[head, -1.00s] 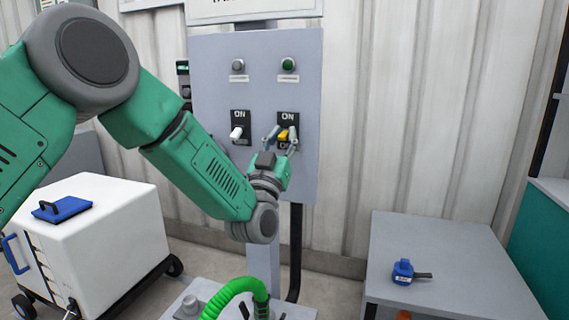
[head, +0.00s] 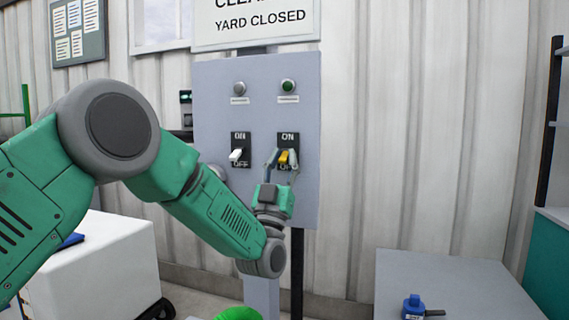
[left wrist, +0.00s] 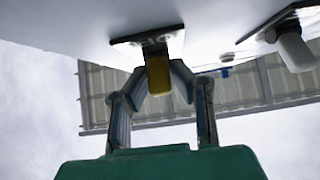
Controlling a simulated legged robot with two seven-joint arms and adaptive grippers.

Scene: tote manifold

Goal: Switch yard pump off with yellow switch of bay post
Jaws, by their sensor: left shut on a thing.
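The bay post's grey panel (head: 215,110) stands in front of the ribbed wall. The yellow switch (head: 284,157) is at its right, on a black plate with ON legible above; the lettering below is partly covered. It also shows in the left wrist view (left wrist: 158,75), sticking out from its plate between the fingers. My left gripper (head: 281,160) comes from below and is shut on the yellow switch. A white switch (head: 236,155) is to its left, apart from my fingers; it also shows in the wrist view (left wrist: 294,52). My right gripper is out of view.
Above the switches are a grey lamp (head: 239,88) and a green lamp (head: 288,86). A sign reading YARD CLOSED (head: 258,28) hangs above. A white box on wheels (head: 95,275) stands lower left. A grey table (head: 455,275) with a blue object (head: 413,307) is lower right.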

